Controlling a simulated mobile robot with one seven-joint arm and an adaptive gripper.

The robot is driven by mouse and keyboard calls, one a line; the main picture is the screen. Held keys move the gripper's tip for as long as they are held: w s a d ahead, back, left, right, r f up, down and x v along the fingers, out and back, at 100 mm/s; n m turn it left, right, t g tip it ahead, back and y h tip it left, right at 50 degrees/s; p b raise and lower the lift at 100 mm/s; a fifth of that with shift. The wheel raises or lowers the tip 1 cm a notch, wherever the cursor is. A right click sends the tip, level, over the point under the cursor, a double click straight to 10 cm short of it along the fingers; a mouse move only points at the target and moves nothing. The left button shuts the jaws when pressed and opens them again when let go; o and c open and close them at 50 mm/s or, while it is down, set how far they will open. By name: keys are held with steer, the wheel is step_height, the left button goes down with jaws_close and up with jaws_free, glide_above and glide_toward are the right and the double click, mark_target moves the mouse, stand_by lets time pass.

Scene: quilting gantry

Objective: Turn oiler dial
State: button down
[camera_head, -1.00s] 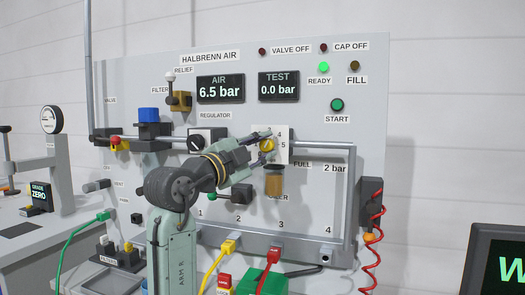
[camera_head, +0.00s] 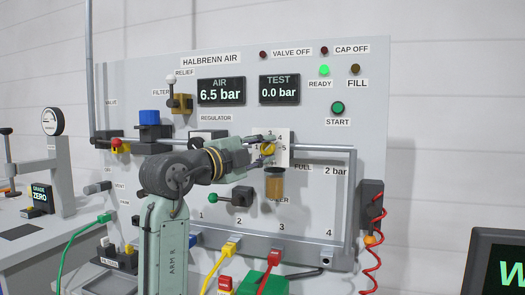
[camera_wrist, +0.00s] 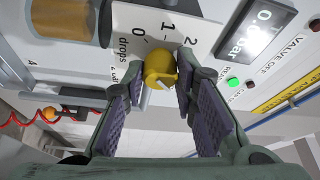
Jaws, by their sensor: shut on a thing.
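The oiler dial is a yellow knob (camera_head: 269,149) on a white scale plate (camera_head: 285,141) on the panel. The knob also shows in the wrist view (camera_wrist: 157,68), beside the marks 0, 1 and 2 and the word "drops". My gripper (camera_head: 264,151) reaches it from the left, with one finger above and one below. In the wrist view my gripper (camera_wrist: 160,78) has its padded fingertips on either side of the knob, shut on it. The fingers hide part of the scale, and I cannot tell the exact setting.
The amber oiler bowl (camera_head: 275,184) hangs just below the dial. A green-knobbed lever (camera_head: 214,199) is below my gripper. A grey pipe (camera_head: 352,200) runs down the right side. A red coiled hose (camera_head: 376,268) hangs farther right.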

steer(key=c, duration=1.3)
jaws_free()
steer(key=v, duration=1.2)
